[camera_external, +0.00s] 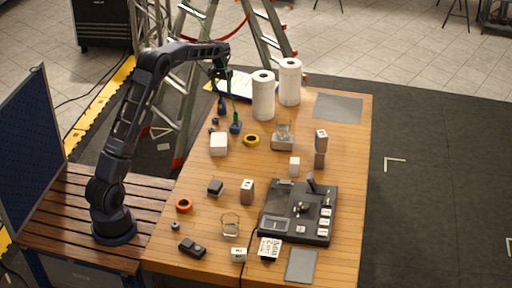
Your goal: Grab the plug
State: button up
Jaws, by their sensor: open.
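My gripper (222,76) is open at the end of my raised arm, above the far left part of the wooden table. It is small in this view, and no object shows clearly between its fingers. I cannot identify the plug for certain. A small white block (238,255) at the table's front edge has a dark cable beside it and may be the plug. It is far from my gripper, towards the near side. Two blue items with green upright parts (236,127) (222,106) stand below my gripper; their exact form is too small to tell.
A black panel device (270,222) occupies the near right of the wooden table (345,150). Two white paper rolls (263,97) (289,82) stand at the back. A white cube (219,145), yellow tape roll (251,140) and orange ring (184,205) lie on the left. A ladder (195,60) rises behind.

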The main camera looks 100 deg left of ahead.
aim_at(224, 108)
jog(key=shift+s+a+f, duration=0.25)
jog(key=shift+f, duration=0.35)
notch_tip(224, 108, down, 5)
jog(key=shift+r, duration=0.1)
jog(key=shift+w+d+f, duration=0.15)
jog(key=shift+f, duration=1.15)
jog(key=shift+w+d+f, duration=0.1)
jog(key=shift+f, duration=1.2)
jog(key=shift+c, duration=0.2)
jog(key=c, duration=1)
